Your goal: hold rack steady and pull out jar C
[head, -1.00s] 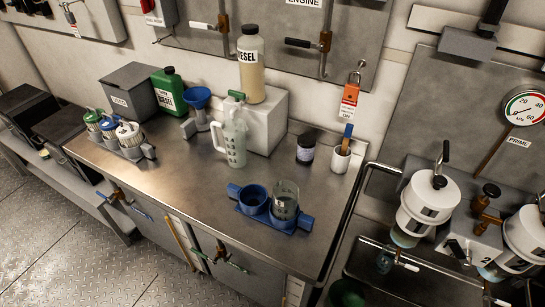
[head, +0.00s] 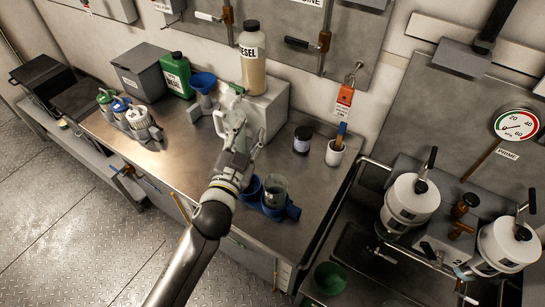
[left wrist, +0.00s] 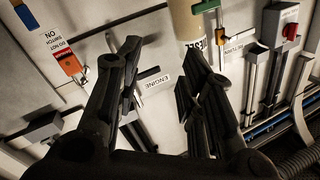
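A blue rack (head: 292,211) sits near the front edge of the steel bench, with a clear glass jar (head: 275,190) upright in its right ring. My left arm covers part of the rack's left side. Another rack at the bench's left end holds three jars with green (head: 106,97), blue (head: 121,105) and white (head: 138,117) tops. I cannot read a letter on any jar. My right gripper is out of view.
Bare steel lies between the left rack and my arm.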

